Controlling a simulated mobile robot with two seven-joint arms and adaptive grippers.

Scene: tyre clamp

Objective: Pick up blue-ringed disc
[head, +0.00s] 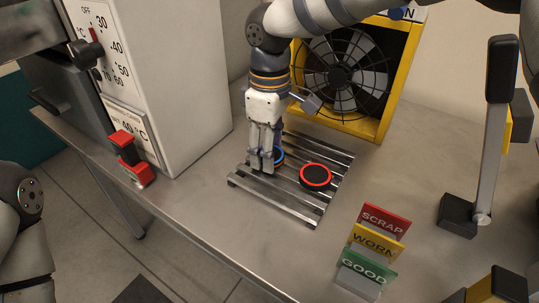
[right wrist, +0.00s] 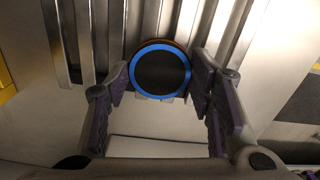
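The blue-ringed disc (head: 280,157) lies on the metal slatted rack (head: 312,214), mostly hidden behind my right gripper (head: 264,163) in the head view. In the right wrist view the blue-ringed disc (right wrist: 160,70) shows its dark face and blue rim. My right gripper (right wrist: 159,82) points down at the rack with its fingers apart, one on each side of the disc. Narrow gaps seem to show between the pads and the rim. My left gripper is out of view; only part of my left arm shows at the lower left.
A red-ringed disc (head: 315,176) lies on the rack to the right. A yellow-framed fan (head: 383,122) stands behind. A white control cabinet (head: 180,75) is at left. SCRAP (head: 385,220), WORN (head: 375,243) and GOOD (head: 367,266) signs stand in front. A lever (head: 490,150) stands at right.

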